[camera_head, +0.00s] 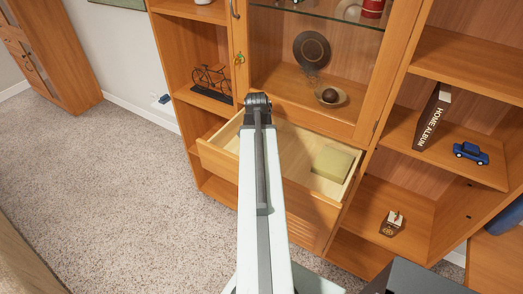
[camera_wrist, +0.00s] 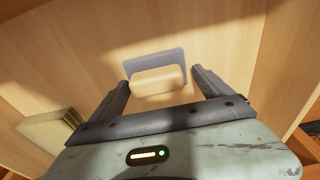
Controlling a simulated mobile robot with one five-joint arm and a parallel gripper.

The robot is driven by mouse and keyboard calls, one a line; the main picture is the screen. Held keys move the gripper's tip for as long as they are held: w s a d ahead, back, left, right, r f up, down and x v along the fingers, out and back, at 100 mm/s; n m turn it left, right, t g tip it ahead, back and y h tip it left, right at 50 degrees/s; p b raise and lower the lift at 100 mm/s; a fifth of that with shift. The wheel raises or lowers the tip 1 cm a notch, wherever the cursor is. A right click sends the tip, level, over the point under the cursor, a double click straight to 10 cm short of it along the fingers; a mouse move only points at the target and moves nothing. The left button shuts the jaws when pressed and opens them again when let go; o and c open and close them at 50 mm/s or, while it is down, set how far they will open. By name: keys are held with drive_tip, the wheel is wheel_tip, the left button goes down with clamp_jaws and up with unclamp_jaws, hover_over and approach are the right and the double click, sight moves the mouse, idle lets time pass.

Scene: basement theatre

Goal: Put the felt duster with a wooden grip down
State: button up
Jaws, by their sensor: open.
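The felt duster, with a grey felt part and a pale wooden grip (camera_wrist: 157,80), shows in the wrist view on a light wooden surface that looks like the drawer floor. The duster is hidden there behind my arm.
A yellow-green box (camera_head: 332,162) lies in the drawer's right part; it also shows in the wrist view (camera_wrist: 46,133). Above is a cabinet compartment with a bowl (camera_head: 331,96). Shelves at right hold an album (camera_head: 432,117) and a blue toy car (camera_head: 470,153).

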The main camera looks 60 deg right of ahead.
wheel_tip(320, 180, up, 12)
drive_tip(key=a+p, duration=0.1)
drive_tip(key=p, duration=1.1)
drive_tip(key=shift+a, duration=0.25)
drive_tip(key=shift+r, duration=0.1)
drive_tip(key=w+a+n, duration=0.9)
drive_tip(key=w+a, duration=0.8)
drive_tip(key=a, duration=0.5)
drive_tip(key=w+a+n, duration=0.2)
drive_tip(key=a+n, duration=0.2)
drive_tip(key=a, duration=0.9)
drive_tip(key=w+a+n+y, duration=0.1)
drive_tip(key=a+n, duration=0.4)
drive_tip(key=a, duration=0.8)
drive_tip(key=shift+w+a, duration=0.35)
drive_tip(key=shift+w, duration=0.45)
